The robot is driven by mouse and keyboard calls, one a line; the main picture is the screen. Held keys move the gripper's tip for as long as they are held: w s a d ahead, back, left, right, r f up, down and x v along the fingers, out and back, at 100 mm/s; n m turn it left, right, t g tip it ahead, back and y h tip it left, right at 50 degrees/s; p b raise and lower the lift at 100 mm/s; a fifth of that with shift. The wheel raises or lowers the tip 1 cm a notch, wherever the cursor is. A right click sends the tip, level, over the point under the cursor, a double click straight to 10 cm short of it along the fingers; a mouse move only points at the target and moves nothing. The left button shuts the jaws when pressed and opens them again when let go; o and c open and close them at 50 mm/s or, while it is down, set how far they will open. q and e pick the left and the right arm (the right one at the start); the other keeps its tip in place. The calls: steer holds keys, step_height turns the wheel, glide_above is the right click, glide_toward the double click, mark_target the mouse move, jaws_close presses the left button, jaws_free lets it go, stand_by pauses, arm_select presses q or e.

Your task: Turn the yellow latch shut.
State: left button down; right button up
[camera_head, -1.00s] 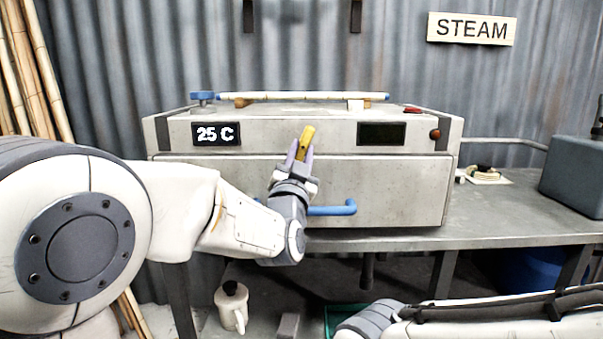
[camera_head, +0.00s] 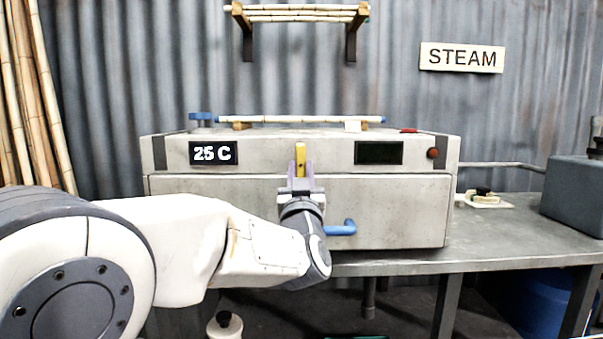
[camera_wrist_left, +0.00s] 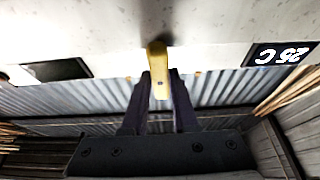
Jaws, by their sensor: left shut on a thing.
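The yellow latch (camera_head: 300,158) is on the front of the grey steam box (camera_head: 400,212), near its top edge and the seam above the door. It stands about upright. My left gripper (camera_head: 301,180) is shut on the latch from below, and its fingers cover the latch's lower part. In the left wrist view the latch (camera_wrist_left: 158,72) sits between the two dark fingers (camera_wrist_left: 160,95). My right gripper is not in view.
A blue handle (camera_head: 342,228) sticks out of the door just right of my left wrist. The display reading 25 C (camera_head: 213,152) is left of the latch, a dark display (camera_head: 379,152) right. The bench (camera_head: 500,232) has free room right of the box.

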arm_select(q)
steer(key=shift+f, duration=0.1)
steer(key=c, duration=0.7)
jaws_free()
steer(key=v, duration=1)
steer(key=shift+s+f, duration=0.1)
steer(key=shift+s, duration=0.1)
